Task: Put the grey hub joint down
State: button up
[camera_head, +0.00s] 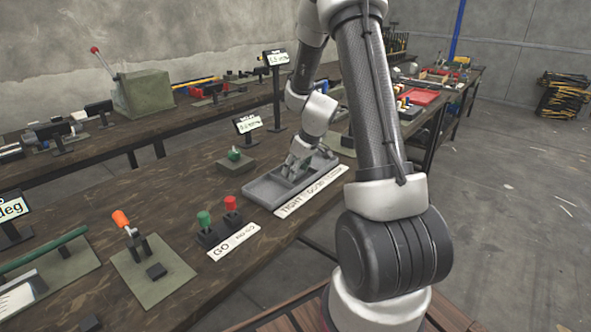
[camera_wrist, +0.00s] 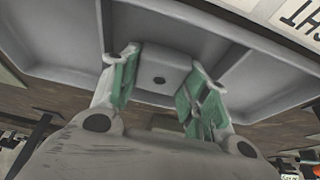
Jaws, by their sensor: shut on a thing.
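My gripper (camera_head: 298,162) reaches down into the grey divided tray (camera_head: 262,193) on the bench. In the wrist view my gripper (camera_wrist: 158,88) has its green-padded fingers on both sides of the grey hub joint (camera_wrist: 161,66), a small grey block with a dark hole. The hub joint is between two dividers of the tray (camera_wrist: 60,45), in what looks like the middle compartment. I cannot tell whether it touches the tray floor. In the head view the fingers and wrist hide the hub joint.
A white label strip (camera_head: 312,190) lies along the tray's front edge. A switch box with green and red knobs (camera_head: 219,228) and a GO / NO-GO label (camera_head: 234,242) stand to the left.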

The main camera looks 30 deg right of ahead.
jog(key=shift+s+f, duration=0.1)
jog(key=shift+f, duration=0.2)
jog(key=shift+o, duration=0.3)
jog(key=shift+s+f, duration=0.2)
jog(key=shift+f, duration=0.1)
jog(key=o, duration=0.9)
jog(key=shift+w+a+f, duration=0.1)
jog(key=shift+c, duration=0.2)
jog(key=shift+o, duration=0.4)
jog(key=shift+w+f, duration=0.1)
jog(key=shift+r, duration=0.25)
